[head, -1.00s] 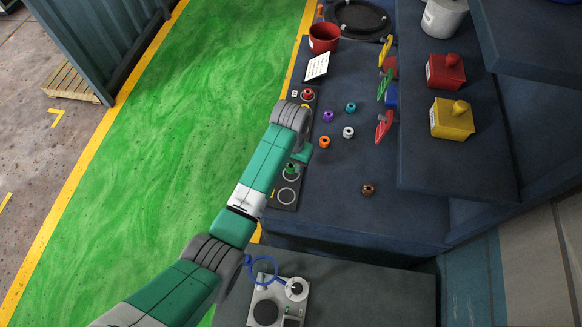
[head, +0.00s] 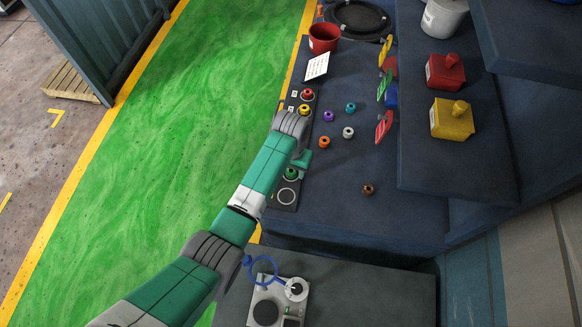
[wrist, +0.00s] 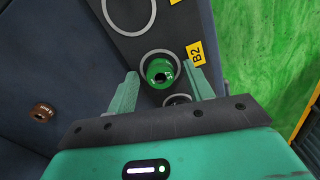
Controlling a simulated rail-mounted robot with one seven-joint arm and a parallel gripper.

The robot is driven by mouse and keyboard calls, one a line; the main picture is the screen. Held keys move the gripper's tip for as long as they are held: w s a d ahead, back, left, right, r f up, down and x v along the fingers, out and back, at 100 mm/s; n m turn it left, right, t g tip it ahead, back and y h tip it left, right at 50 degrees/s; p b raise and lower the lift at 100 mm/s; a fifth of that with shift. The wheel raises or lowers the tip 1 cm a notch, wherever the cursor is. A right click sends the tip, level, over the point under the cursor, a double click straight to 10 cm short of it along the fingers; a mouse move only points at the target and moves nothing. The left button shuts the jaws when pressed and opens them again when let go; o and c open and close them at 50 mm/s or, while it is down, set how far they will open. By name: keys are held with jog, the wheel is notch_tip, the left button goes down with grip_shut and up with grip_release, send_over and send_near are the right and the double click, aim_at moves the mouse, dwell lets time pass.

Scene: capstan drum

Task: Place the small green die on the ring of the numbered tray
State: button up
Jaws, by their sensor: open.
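The small green die (wrist: 160,72) sits inside a white ring beside the yellow B2 label (wrist: 195,53). In the head view the green die (head: 291,174) is on the dark numbered tray (head: 277,205), just below my gripper (head: 303,160). In the wrist view my gripper (wrist: 162,75) is open, one finger on each side of the die, with gaps between. I cannot tell how high the fingertips are above the tray. An empty ring (wrist: 128,12) lies next to it; another ring (wrist: 178,100) is partly hidden by my gripper.
A red die (head: 308,95) and a yellow die (head: 304,109) stand on the tray's far rings. Loose purple (head: 328,116), teal (head: 351,107), white (head: 348,132), orange (head: 324,142) and brown (head: 368,189) dies stand to its right. A red pot (head: 323,38) stands behind.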

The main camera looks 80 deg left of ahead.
aim_at(291, 171)
notch_tip(291, 171, up, 12)
jog(key=shift+r, duration=0.2)
dwell(0.6)
